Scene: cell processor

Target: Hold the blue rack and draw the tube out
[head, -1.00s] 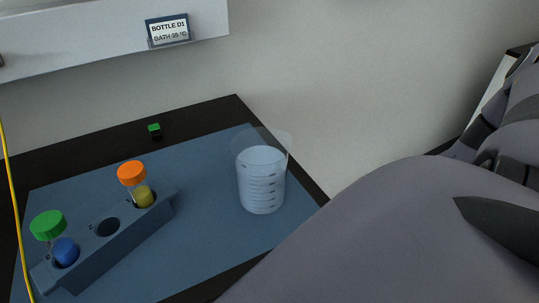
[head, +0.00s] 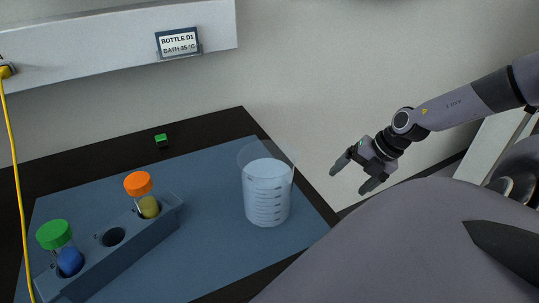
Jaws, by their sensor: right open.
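The blue rack (head: 127,254) stands on the blue mat at the lower left, running diagonally. A tube with an orange cap (head: 138,184) and yellowish contents sits in its far-right hole. A tube with a green cap (head: 54,234) and blue contents sits in its near-left hole. The middle hole is empty. My right gripper (head: 355,178) is open and empty, in the air to the right of the table, well apart from the rack. My left gripper is not in view.
A clear beaker (head: 267,200) with graduation marks stands on the mat (head: 214,235) right of the rack. A small green-topped block (head: 161,140) lies on the dark table edge. A yellow cable (head: 14,165) hangs at the left. A labelled shelf (head: 110,37) is above.

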